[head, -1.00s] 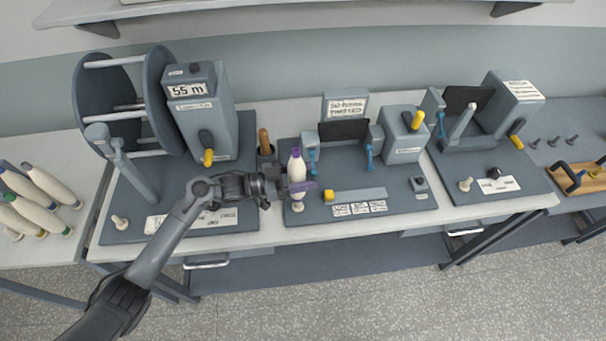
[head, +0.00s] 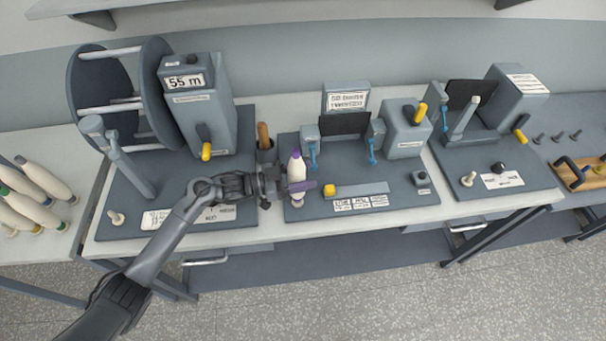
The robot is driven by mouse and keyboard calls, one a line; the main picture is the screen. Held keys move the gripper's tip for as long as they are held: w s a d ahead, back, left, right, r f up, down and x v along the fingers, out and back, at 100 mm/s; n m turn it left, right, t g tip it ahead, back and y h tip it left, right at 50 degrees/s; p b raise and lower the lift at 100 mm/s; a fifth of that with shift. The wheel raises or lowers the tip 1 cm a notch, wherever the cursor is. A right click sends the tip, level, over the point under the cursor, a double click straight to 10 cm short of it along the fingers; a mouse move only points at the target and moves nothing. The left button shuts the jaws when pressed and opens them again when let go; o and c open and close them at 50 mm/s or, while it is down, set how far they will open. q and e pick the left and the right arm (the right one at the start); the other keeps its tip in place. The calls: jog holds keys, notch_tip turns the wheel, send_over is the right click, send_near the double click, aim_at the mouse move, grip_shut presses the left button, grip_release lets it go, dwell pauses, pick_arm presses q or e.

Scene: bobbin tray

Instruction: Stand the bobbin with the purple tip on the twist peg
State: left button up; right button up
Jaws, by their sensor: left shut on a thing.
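The bobbin with the purple tip (head: 297,169) is white and upright, tip up, at the front left of the middle station's board (head: 420,199). My left gripper (head: 299,187) is shut around its lower part and comes in from the left. A pale knob-like end (head: 297,202) shows just below the fingers. I cannot tell whether it is the bobbin's foot or the peg beneath it. Other pale pegs stand on the left board (head: 116,218) and the right board (head: 468,179). No readable label marks the twist peg. My right gripper is not in view.
A cup with a brown-handled tool (head: 264,140) stands just behind the gripper. A yellow-ended grey bar (head: 360,190) lies to its right. A large reel (head: 160,95) and a 55 m counter box (head: 200,110) stand at left. Several bobbins (head: 35,200) lie at far left.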

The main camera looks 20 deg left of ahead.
pick_arm(q)
jog(key=shift+f+b, duration=0.45)
jog(key=shift+f, duration=0.25)
jog(key=o, duration=1.2)
jog(key=v, duration=1.1)
jog(key=shift+w, duration=0.1)
